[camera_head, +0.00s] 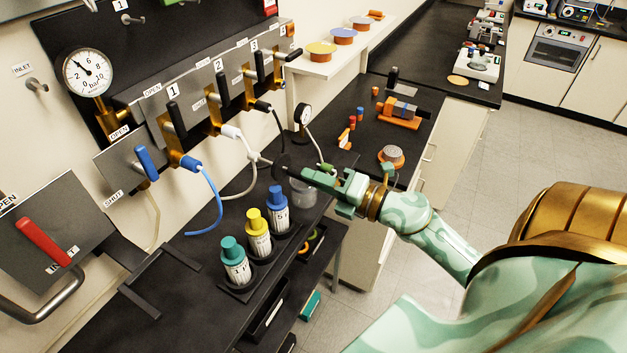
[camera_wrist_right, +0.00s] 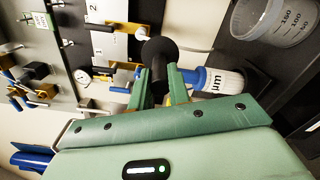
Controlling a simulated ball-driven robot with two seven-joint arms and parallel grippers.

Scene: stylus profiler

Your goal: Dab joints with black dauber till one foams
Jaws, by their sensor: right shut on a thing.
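My right gripper (camera_head: 312,176) reaches in from the right over the bench. It is shut on the black dauber (camera_head: 281,163), whose dark round part also shows beyond the fingers (camera_wrist_right: 163,80) in the right wrist view (camera_wrist_right: 158,50). The dauber is close to a white hose fitting (camera_head: 253,157); I cannot tell whether they touch. On the valve panel are a blue joint (camera_head: 190,163), a white joint (camera_head: 230,132) and a black joint (camera_head: 262,107), each with a hose. No foam is visible on them. My left gripper is not in view.
Teal (camera_head: 235,262), yellow (camera_head: 258,236) and blue (camera_head: 278,210) capped bottles stand in a rack below the dauber. A clear beaker (camera_head: 304,190) stands under my right gripper. A red-handled lever (camera_head: 43,241) is at the left.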

